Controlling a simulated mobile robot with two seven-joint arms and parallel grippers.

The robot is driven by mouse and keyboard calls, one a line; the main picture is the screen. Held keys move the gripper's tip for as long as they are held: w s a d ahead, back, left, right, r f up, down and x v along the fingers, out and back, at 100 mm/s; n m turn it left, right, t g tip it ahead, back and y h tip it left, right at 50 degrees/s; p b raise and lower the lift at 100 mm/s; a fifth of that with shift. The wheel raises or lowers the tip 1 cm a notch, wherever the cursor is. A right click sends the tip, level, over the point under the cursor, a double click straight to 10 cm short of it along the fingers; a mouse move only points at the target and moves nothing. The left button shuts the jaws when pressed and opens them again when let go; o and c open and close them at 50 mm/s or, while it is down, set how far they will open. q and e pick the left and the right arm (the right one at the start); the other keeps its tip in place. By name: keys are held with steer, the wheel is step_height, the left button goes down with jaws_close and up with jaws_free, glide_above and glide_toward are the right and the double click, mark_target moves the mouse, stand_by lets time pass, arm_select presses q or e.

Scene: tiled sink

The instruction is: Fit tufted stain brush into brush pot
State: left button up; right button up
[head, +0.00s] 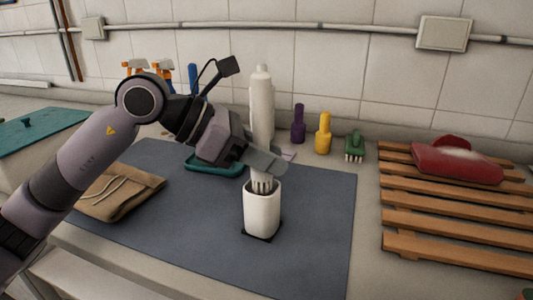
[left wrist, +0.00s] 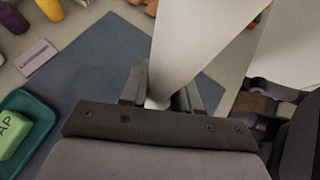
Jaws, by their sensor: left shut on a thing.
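The tufted stain brush (head: 262,105) is white, with a thick long handle standing about upright and pale tufts at its lower end. My left gripper (head: 264,163) is shut on its narrow lower part, just above the tufts. In the left wrist view the brush handle (left wrist: 195,40) tapers down between the fingers (left wrist: 160,98). The brush pot (head: 262,213) is a white open cup on a small dark square on the blue-grey mat. The tufts are at the pot's mouth; how far they reach inside is hard to tell.
Purple (head: 298,124), yellow (head: 323,133) and green (head: 355,145) items stand along the wall. A slatted wooden rack (head: 440,220) with a red item is on the right. A teal tray (head: 213,168) lies behind the pot, a folded brown cloth (head: 115,192) left. The mat's front is clear.

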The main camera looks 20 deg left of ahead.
mark_target(267, 173)
arm_select(q)
steer(key=shift+f+b, duration=0.55)
steer(key=shift+f, duration=0.2)
steer(key=shift+f+b, duration=0.7)
steer(key=shift+f, duration=0.1)
steer(key=o, duration=1.1)
steer(key=shift+f, duration=0.1)
steer(key=shift+a, duration=0.1)
steer(key=v, duration=0.7)
steer(key=shift+r, duration=0.2)
